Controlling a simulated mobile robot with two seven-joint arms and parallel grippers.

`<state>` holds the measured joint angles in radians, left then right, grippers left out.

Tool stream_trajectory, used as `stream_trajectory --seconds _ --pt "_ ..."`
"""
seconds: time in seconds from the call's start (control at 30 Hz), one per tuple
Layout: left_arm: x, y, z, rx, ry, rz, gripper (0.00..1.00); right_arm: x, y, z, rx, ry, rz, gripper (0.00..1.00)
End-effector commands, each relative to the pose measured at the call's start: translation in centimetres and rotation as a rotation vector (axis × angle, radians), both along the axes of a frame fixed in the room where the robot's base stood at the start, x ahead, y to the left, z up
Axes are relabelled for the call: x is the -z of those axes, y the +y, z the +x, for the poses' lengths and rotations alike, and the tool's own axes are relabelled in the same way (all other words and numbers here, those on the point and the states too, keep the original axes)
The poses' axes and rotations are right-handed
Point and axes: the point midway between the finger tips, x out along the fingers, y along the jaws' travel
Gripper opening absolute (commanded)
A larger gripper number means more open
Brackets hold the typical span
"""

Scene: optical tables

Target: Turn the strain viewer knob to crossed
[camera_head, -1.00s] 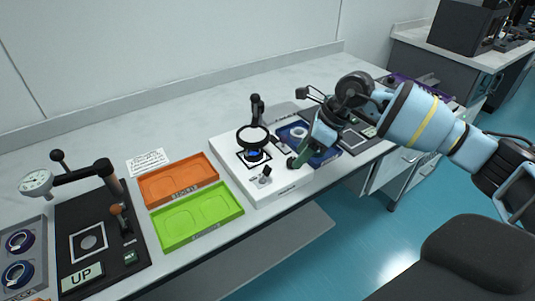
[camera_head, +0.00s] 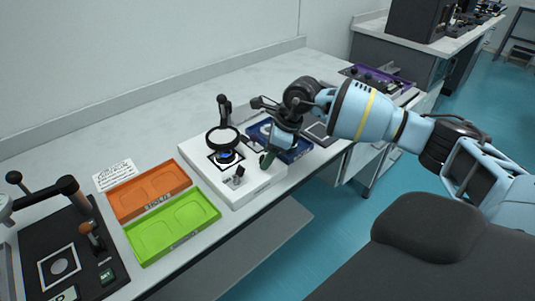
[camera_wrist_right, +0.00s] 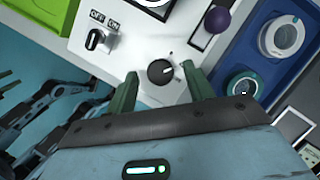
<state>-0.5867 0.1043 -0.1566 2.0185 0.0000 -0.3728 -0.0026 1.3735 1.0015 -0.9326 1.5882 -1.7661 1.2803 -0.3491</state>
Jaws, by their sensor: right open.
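The strain viewer is a white box (camera_head: 253,186) with a black ring (camera_head: 222,139) above a dark square window. Its black round knob (camera_wrist_right: 160,72) shows in the right wrist view, with a white pointer line toward the right of the picture and small marks around it. My right gripper (camera_wrist_right: 162,76) is open, with one green finger on each side of the knob and visible gaps between them. In the head view the right gripper (camera_head: 268,158) is over the box's right end and hides the knob. My left gripper is not in view.
An OFF/ON switch (camera_wrist_right: 95,39) sits on the box left of the knob. A blue tray (camera_wrist_right: 243,57) with round parts is close on the right. A green tray (camera_head: 172,226) and an orange tray (camera_head: 149,190) lie left of the box.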

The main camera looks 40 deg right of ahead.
Motion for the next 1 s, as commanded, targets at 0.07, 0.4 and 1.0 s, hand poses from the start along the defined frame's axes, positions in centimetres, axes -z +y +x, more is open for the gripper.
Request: stream_trajectory --seconds 0.07,0.4,1.0 --pt "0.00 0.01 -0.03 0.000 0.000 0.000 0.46 0.47 0.16 0.11 0.000 0.001 0.001 0.52" --pt "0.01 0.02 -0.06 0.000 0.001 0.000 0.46 0.70 0.22 0.20 0.000 0.000 0.000 0.50" --pt "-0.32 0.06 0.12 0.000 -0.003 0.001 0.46 0.54 0.25 0.19 0.029 -0.002 0.000 0.07"
